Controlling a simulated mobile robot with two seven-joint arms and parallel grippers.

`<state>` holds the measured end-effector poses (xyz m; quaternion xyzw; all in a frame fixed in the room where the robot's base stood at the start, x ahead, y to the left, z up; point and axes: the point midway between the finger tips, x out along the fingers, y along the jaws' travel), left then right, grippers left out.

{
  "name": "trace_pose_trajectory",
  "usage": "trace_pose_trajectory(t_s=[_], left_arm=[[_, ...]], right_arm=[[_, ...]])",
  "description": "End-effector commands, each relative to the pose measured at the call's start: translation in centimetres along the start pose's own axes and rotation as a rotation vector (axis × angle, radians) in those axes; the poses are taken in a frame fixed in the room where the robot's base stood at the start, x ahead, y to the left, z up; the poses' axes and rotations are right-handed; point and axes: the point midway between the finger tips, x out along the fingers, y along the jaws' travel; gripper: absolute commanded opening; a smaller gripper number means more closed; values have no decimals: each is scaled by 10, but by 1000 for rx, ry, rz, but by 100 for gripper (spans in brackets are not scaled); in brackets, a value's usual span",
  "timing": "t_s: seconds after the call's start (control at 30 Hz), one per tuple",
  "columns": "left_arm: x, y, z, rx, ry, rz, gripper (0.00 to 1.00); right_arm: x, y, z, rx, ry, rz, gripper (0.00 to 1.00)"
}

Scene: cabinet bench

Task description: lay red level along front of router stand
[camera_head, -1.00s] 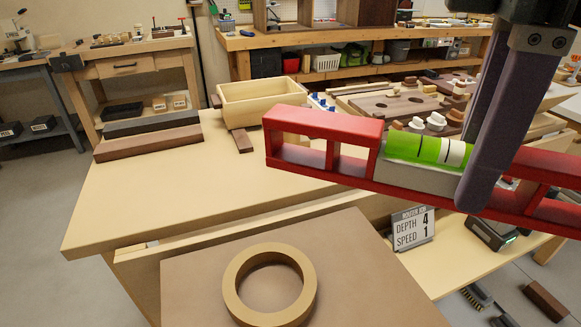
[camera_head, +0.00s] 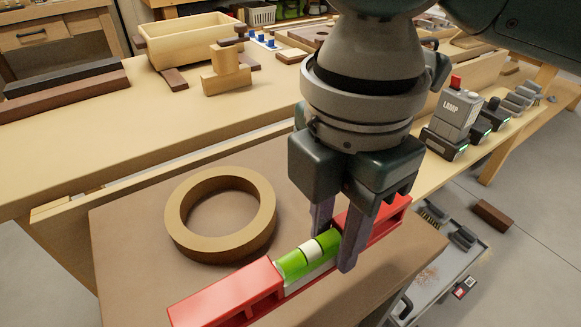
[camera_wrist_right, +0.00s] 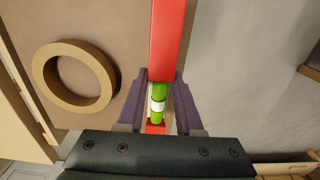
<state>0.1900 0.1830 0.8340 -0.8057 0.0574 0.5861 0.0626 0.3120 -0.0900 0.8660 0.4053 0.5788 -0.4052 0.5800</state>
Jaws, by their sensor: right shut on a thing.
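The red level (camera_head: 235,298) has a green vial with a white band in its middle. My right gripper (camera_head: 334,250) is shut across this middle part, with one finger on each side. The level runs diagonally along the near edge of the brown top of what looks like the router stand (camera_head: 125,250). I cannot tell whether it touches the top or hangs just above it. In the right wrist view the level (camera_wrist_right: 167,40) points away between the fingers, along the edge between brown top and grey floor. My left gripper is not in view.
A tan ring (camera_head: 180,235) lies on the brown top, close behind the level. A wooden bench (camera_head: 200,125) behind holds a tray (camera_head: 185,42) and wood blocks. Grey floor lies right of the stand.

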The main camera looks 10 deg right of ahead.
Motion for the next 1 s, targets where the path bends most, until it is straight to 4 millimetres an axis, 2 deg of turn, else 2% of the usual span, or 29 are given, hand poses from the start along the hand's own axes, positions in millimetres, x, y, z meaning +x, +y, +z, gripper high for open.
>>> trace_pose_trajectory(t_s=[0.03, 0.27, 0.5, 0.87, 0.9, 1.0], left_arm=[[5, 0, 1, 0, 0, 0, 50], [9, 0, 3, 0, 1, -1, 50], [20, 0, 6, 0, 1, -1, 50], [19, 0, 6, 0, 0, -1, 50], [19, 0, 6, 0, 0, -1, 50], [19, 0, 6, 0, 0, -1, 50]], right_arm=[[11, -1, 0, 0, 0, -3, 0], [28, 0, 0, 1, 1, 0, 0], [64, 0, 0, 2, 0, -1, 0], [66, 0, 0, 1, 1, 0, 0], [66, 0, 0, 1, 0, 0, 38], [66, 0, 0, 1, 0, 0, 49]])
